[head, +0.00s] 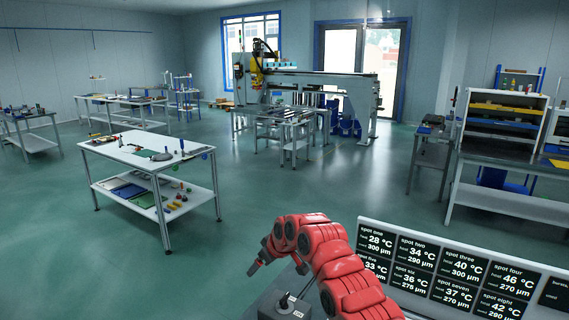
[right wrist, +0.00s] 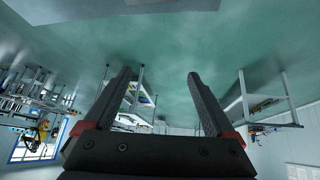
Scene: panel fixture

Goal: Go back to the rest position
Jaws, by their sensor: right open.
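My right arm is red and comes in from the lower right of the head view, bending over at the top. Its dark gripper (head: 277,268) hangs at the lower middle, partly hidden by the arm. In the right wrist view the gripper (right wrist: 159,74) shows two dark fingers spread wide, with nothing between them. The room appears upside down beyond them. My left gripper is in neither view.
A panel of temperature readouts (head: 440,272) stands at the lower right, close to my right arm. A grey box (head: 292,311) is below the gripper. A white worktable (head: 120,150) stands at the left, with open green floor (head: 330,185) beyond.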

